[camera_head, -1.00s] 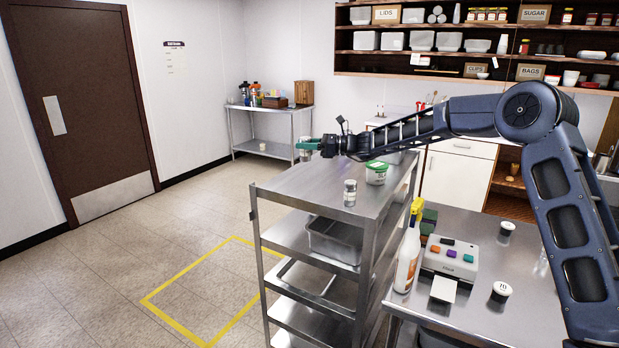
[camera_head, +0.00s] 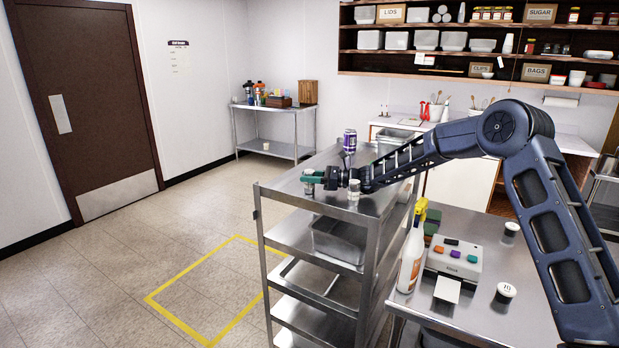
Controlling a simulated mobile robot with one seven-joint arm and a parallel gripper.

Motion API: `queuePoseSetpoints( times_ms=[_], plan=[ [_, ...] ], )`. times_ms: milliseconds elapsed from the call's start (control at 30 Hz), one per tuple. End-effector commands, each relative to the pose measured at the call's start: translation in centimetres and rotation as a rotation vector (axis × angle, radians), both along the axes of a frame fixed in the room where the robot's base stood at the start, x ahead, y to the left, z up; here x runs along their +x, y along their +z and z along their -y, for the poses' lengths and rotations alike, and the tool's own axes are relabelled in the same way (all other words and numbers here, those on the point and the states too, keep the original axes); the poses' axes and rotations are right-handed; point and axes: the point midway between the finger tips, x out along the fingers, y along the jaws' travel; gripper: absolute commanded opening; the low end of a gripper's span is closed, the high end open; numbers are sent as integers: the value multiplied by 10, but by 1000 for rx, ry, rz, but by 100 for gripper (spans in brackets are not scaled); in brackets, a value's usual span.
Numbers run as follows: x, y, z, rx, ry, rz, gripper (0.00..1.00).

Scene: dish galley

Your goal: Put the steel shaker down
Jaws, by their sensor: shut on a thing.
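My gripper (camera_head: 312,179) has its green fingers shut around a small steel shaker (camera_head: 309,188). The shaker looks upright, low over the near left part of the steel cart's top shelf (camera_head: 283,186), close to its front edge. I cannot tell whether its base touches the shelf.
A small jar (camera_head: 354,189) stands on the cart top right of the shaker, by my wrist. A purple can (camera_head: 350,141) stands behind my arm. A spray bottle (camera_head: 411,255) and a button box (camera_head: 455,262) are on the counter at right. Lower shelves hold a grey tub (camera_head: 338,241).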

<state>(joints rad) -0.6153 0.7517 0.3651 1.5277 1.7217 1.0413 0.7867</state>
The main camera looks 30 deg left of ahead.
Motion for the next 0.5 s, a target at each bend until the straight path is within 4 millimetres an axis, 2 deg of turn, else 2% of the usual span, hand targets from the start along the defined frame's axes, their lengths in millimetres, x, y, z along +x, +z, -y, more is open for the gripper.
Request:
queuePoseSetpoints(
  times_ms=[300,333,400,500],
  plan=[
    [0,-2,0,1,0,1,12],
    [0,-1,0,1,0,1,43],
    [0,-1,0,0,0,1,56],
    [0,-1,0,1,0,1,59]
  ],
)
